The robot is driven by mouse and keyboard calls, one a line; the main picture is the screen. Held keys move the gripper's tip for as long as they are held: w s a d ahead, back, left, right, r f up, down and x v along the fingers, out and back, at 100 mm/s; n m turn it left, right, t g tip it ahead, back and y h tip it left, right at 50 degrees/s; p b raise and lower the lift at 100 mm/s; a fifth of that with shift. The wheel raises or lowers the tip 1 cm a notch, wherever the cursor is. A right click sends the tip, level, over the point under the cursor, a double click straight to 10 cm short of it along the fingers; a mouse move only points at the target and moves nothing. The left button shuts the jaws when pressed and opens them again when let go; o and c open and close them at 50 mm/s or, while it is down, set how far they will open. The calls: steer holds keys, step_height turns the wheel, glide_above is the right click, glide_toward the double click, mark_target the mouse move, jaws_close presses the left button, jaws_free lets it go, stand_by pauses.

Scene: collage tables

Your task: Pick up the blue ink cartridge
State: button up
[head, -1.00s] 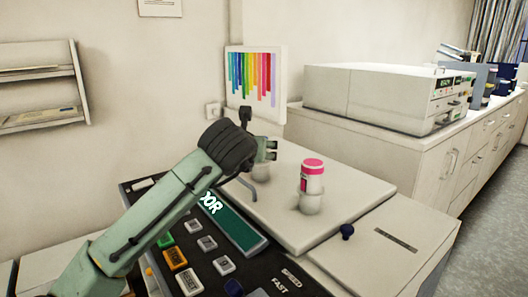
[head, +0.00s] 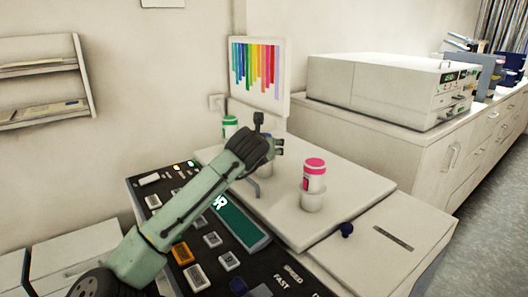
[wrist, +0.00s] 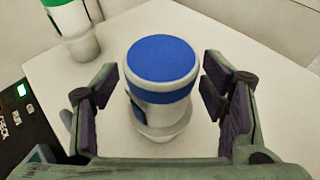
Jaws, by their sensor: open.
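The blue ink cartridge, a white cylinder with a blue cap (wrist: 162,58) and a blue band, stands upright in a pale round holder (wrist: 160,134) in the wrist view. My gripper (wrist: 160,92) is open, with one finger on each side of the cartridge. Gaps show between the fingers and the cartridge, so it is not clamped. In the head view my gripper (head: 277,147) is over the white board, and the arm mostly hides the blue cartridge.
A pink-capped cartridge (head: 314,175) stands in a holder to the right on the white board (head: 345,200). A green-capped cartridge (head: 230,126) stands at the back left and also shows in the wrist view (wrist: 72,22). A black keypad panel (head: 150,184) lies in front.

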steer(key=c, duration=1.4)
steer(key=shift+o, duration=0.2)
